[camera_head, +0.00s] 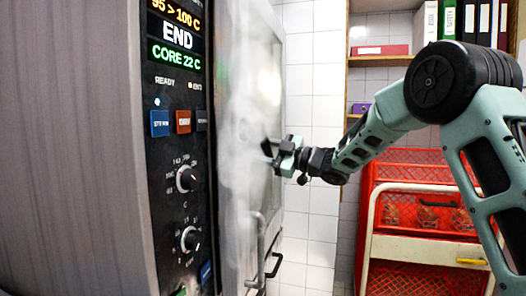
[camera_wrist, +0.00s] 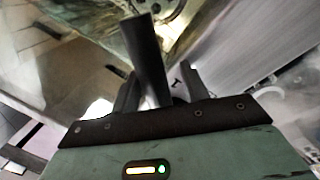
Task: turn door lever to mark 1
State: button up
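The oven door (camera_head: 231,130) is a pale panel with a window, blurred by white steam. My gripper (camera_head: 270,150) is in front of the door at mid height, with dark parts at its tip close to the door. In the wrist view a dark bar, perhaps the door lever (camera_wrist: 147,50), stands between the two fingers of my gripper (camera_wrist: 158,90). I cannot tell whether the fingers press on it. A grey upright handle (camera_head: 257,250) shows low on the door, well below my gripper. I cannot make out any mark 1.
The control panel (camera_head: 180,150) left of the door has a display reading END and CORE 22 C, buttons and two knobs. A red crate rack (camera_head: 420,215) stands at the right, under shelves with binders (camera_head: 470,22). A white tiled wall (camera_head: 322,110) is behind.

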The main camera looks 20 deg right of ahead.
jog(key=b+v, duration=0.4)
jog(key=v, duration=1.3)
jog(key=shift+d, duration=0.15)
jog(key=shift+s+f, duration=0.1)
jog(key=shift+f, duration=0.05)
jog(key=w+a+f+m+t+h, duration=0.1)
jog(key=a+m+h, duration=0.2)
jog(key=a, duration=0.1)
jog(key=w+a+f+m+h, duration=0.2)
jog(key=a, duration=0.3)
jog(key=s+a+f+m+g+h+p, duration=0.1)
jog(key=s+a+f+m+g+h, duration=0.25)
jog(key=s+a+f, duration=0.35)
jog(key=s+a+f+g+h, duration=0.1)
jog(key=s+a+f+g, duration=0.1)
jog(key=s, duration=0.8)
jog(key=s+a+f+m+g+h, duration=0.1)
jog(key=s+f+g, duration=0.4)
jog(key=s, duration=0.6)
jog(key=s+a+f+m+g+h+p, duration=0.1)
jog(key=s+a+f+g+h, duration=0.2)
jog(key=s+f, duration=0.3)
jog(key=s+g, duration=0.1)
jog(key=s, duration=0.3)
jog(key=shift+s+f, duration=0.25)
